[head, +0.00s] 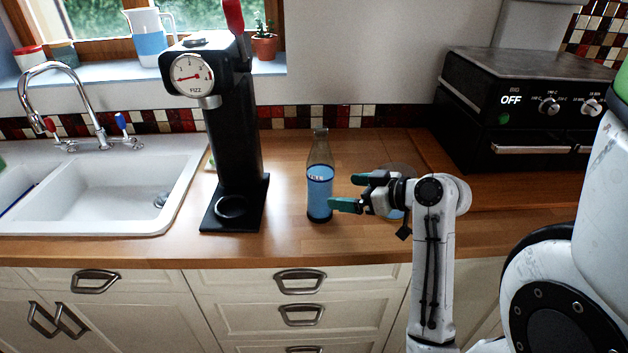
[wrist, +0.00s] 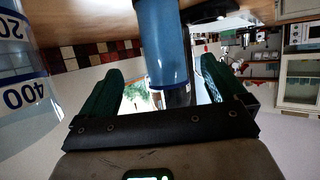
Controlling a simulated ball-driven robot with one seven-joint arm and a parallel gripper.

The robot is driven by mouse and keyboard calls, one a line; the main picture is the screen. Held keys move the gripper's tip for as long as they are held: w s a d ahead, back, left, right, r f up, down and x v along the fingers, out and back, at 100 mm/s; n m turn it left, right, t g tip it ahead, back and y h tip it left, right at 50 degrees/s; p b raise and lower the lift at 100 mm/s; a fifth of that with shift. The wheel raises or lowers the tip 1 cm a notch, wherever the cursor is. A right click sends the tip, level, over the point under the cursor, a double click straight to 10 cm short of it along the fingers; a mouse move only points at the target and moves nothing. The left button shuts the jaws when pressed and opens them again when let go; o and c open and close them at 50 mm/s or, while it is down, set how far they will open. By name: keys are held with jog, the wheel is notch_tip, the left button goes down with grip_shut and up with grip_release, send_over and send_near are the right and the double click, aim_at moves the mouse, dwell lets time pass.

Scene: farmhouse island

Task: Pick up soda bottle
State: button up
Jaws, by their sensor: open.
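The soda bottle (head: 320,190) stands upright on the wooden counter, clear with a blue label or contents and a narrow neck. My gripper (head: 346,192) is just to its right, open, with green fingers pointing left at the bottle's lower half. In the wrist view, which is upside down, the bottle (wrist: 160,45) shows between the two open fingers (wrist: 157,72). The fingertips are close to it in the head view; I cannot tell whether either touches it.
A black soda machine (head: 235,140) with a gauge stands left of the bottle, beside the white sink (head: 100,175). A clear measuring vessel with numbers (wrist: 22,95) is close beside my gripper, partly hidden behind it in the head view. A black grill (head: 520,100) stands at right.

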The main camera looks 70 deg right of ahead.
jog(key=p+x, duration=0.1)
jog(key=x, duration=0.7)
jog(key=shift+w+a+p, duration=0.2)
jog(key=shift+w+p, duration=0.15)
jog(key=c, duration=1.3)
jog(key=shift+o, duration=0.2)
jog(key=shift+r, duration=0.1)
jog(key=shift+r, duration=0.5)
jog(key=s+r, duration=0.1)
jog(key=r, duration=0.1)
jog(key=s+r+b, duration=0.1)
jog(key=s+r, duration=0.1)
jog(key=r, duration=0.1)
jog(key=s+r, duration=0.1)
jog(key=r, duration=0.1)
jog(key=shift+s+a+r, duration=0.25)
jog(key=shift+a, duration=0.15)
jog(key=p, duration=0.1)
send_near(333, 165)
jog(key=shift+s+r, duration=0.6)
jog(key=shift+s, duration=0.25)
